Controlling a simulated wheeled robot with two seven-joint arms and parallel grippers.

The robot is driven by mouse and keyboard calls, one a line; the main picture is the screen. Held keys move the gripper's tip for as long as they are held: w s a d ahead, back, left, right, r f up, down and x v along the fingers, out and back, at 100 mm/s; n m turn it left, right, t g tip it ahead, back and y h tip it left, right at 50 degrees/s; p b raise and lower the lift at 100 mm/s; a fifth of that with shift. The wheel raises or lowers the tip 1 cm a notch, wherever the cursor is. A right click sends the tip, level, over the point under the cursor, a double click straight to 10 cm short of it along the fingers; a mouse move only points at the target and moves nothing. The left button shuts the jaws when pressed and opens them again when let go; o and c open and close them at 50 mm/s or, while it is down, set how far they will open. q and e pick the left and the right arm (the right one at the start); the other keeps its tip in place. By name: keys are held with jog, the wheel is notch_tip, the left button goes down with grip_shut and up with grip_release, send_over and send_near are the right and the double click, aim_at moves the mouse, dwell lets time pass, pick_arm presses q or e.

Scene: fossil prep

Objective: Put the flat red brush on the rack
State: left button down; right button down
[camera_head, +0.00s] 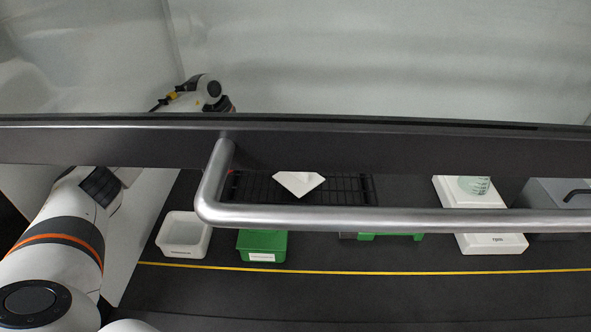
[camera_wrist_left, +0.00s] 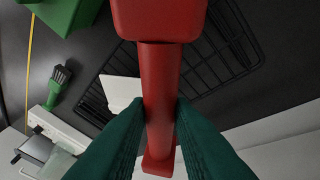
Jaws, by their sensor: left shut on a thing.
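The flat red brush (camera_wrist_left: 160,80) fills the middle of the left wrist view, its wider red part at the top and its narrow handle running down. My left gripper (camera_wrist_left: 159,106) is shut on the handle, a teal finger on each side. The black wire rack (camera_wrist_left: 232,48) lies behind and below the brush; how high the brush is above it I cannot tell. In the head view the rack (camera_head: 348,189) shows behind the hood's handle bar. My left gripper is hidden there behind the sash frame. My right gripper is in neither view.
A white flat piece (camera_head: 299,183) lies on the rack. A sash frame (camera_head: 400,155) and handle bar (camera_head: 400,220) cross in front. A white tray (camera_head: 184,236), green bin (camera_head: 262,246) and white rpm device (camera_head: 492,243) stand nearby. A green brush (camera_wrist_left: 57,86) lies beside the rack.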

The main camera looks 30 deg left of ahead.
pick_arm(q)
jog(key=shift+w+a+f, duration=0.1)
jog(key=shift+w+f, duration=0.05)
jog(key=shift+f, duration=0.15)
notch_tip(320, 180, down, 4)
jog(key=shift+f+p, duration=0.1)
jog(key=shift+p, duration=0.8)
notch_tip(320, 180, down, 5)
jog(key=shift+p, duration=0.55)
jog(key=c, duration=1.3)
grip_release()
